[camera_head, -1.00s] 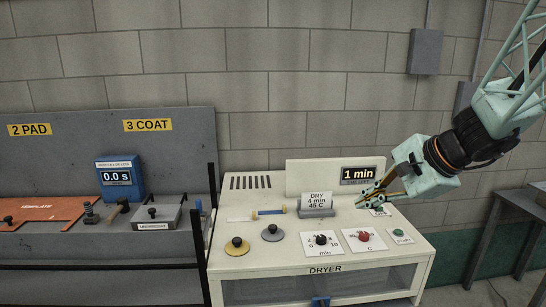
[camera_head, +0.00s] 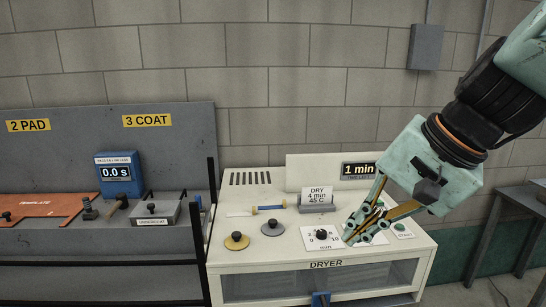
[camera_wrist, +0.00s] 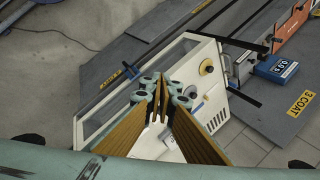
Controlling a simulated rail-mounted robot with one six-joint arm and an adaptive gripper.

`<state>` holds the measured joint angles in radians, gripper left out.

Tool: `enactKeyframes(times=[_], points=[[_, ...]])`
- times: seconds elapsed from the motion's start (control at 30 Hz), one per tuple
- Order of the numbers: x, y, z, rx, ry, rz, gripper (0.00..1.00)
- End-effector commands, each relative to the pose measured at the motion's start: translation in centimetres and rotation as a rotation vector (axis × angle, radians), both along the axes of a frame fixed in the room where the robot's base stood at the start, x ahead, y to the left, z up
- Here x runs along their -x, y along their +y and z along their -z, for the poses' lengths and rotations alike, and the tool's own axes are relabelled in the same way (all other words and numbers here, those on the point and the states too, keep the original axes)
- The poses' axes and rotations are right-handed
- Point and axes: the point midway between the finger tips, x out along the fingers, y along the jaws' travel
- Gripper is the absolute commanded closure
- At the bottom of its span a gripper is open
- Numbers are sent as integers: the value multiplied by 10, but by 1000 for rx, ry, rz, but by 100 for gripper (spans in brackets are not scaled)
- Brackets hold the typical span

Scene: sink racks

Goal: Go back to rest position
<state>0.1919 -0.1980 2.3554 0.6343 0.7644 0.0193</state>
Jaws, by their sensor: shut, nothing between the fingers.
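My gripper (camera_head: 352,238) is shut and empty. In the head view it points down and left over the right half of the dryer's top panel, in front of the red knob's place. In the wrist view my gripper (camera_wrist: 162,100) shows its fingers together above the white dryer (camera_wrist: 205,70). The dryer (camera_head: 235,259) also fills the middle of the head view. Its black knob (camera_head: 321,235) is just left of the fingertips. The green start button (camera_head: 399,227) is to their right. The red knob is hidden behind the gripper. I cannot tell if the fingertips touch the panel.
A yellow disc (camera_head: 237,241), a grey disc (camera_head: 272,229) and a dry sign (camera_head: 317,197) stand on the dryer. The coat bench (camera_head: 60,243) with a blue timer (camera_head: 118,174) is at left. A grey table (camera_head: 517,205) is at right.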

Motion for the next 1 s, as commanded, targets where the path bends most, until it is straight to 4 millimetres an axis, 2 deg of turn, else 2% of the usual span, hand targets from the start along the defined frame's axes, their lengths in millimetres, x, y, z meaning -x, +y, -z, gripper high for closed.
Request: enactKeyframes(times=[0.1, 0.47, 1.0], points=[[24, 3, 1, 51, -10, -62, 100], [92, -1, 7, 212, -28, -234, 100], [180, -33, 20, 469, -60, -454, 100]])
